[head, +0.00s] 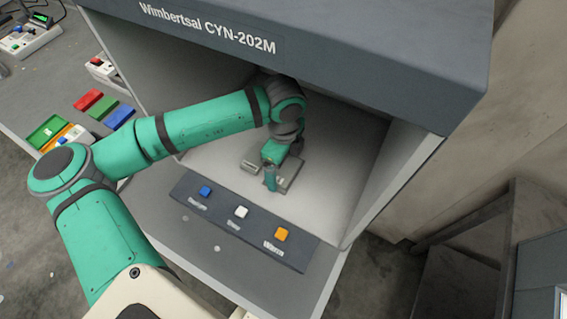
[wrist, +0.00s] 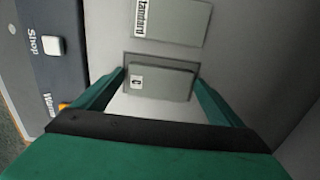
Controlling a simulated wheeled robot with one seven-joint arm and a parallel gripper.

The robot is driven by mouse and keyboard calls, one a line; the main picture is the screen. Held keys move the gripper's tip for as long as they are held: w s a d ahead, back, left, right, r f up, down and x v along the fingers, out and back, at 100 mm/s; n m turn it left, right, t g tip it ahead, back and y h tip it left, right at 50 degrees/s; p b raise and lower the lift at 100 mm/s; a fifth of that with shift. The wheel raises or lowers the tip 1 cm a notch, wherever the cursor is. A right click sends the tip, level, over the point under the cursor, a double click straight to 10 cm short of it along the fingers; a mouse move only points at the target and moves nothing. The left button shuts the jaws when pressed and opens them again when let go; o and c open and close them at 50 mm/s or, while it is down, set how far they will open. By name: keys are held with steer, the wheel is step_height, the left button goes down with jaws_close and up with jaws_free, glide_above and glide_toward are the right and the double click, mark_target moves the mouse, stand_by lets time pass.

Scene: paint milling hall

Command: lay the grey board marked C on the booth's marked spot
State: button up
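The grey board marked C (wrist: 165,85) is between the two fingertips of my gripper (wrist: 160,88) in the wrist view. The fingers meet its two short ends, so the gripper looks shut on it. A darker grey rectangle, the marked spot (wrist: 160,58), shows along the board's far edge on the booth floor. The rest of the spot is hidden by the board. Whether the board touches the floor I cannot tell. In the head view my gripper (head: 271,176) is low inside the booth (head: 330,185), pointing down, with the board partly hidden behind it.
A grey board labelled Standard (wrist: 178,20) lies right beside the spot. A control panel (head: 242,222) with blue, white and orange buttons runs along the booth's front. The booth's side walls and hood surround my arm. Coloured panels (head: 88,99) lie on the bench at left.

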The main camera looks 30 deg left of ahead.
mark_target(283, 169)
steer(key=shift+r, duration=0.1)
step_height(283, 169, up, 12)
steer(key=shift+r, duration=0.15)
stand_by(0.6)
steer(key=shift+a, duration=0.1)
stand_by(0.4)
